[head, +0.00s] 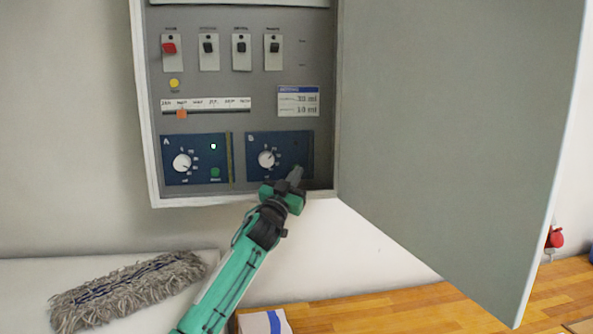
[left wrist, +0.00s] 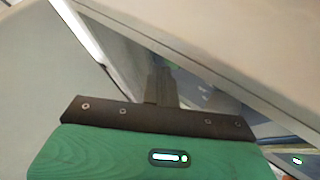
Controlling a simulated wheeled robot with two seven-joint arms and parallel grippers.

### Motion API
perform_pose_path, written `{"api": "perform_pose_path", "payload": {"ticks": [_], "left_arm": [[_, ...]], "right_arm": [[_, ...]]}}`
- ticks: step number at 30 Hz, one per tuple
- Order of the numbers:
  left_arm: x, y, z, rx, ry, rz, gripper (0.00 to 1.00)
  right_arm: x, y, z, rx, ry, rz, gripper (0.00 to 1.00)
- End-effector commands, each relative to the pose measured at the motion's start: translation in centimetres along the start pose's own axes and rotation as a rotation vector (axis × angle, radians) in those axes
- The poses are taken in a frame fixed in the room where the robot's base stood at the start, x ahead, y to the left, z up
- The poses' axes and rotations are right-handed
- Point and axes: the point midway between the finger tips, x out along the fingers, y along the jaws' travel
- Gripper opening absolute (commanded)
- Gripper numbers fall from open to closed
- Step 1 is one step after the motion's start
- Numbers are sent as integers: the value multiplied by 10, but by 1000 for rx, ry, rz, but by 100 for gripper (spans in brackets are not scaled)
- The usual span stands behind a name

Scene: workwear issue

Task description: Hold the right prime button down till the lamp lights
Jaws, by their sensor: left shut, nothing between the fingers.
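The right prime panel (head: 254,143), marked B, is a blue plate with a white dial (head: 266,159) at the lower right of the open cabinet. Its lamp, at the upper right, looks dark. Its prime button is hidden behind my left gripper (head: 297,172), whose fingertips are shut and empty at the panel's lower right. I cannot tell whether they touch the button. In the left wrist view the shut fingers (left wrist: 160,82) point toward the cabinet interior. The left panel (head: 190,148), marked A, has a lit white lamp (head: 213,146) and a green button (head: 215,172). My right gripper is not in view.
The open cabinet door (head: 450,130) stands on the right, close to my left arm. A red switch (head: 169,48) and several black ones sit above. A yellow button (head: 174,83) and an orange slider (head: 182,114) are at left. A grey mop head (head: 130,285) lies below.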

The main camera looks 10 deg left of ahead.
Motion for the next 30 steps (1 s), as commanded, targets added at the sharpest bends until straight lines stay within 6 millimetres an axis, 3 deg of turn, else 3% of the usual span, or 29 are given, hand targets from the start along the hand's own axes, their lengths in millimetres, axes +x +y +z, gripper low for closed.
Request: {"api": "perform_pose_path", "payload": {"ticks": [30], "left_arm": [[6,-4,4,-1,0,0,0]], "right_arm": [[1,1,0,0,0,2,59]]}}
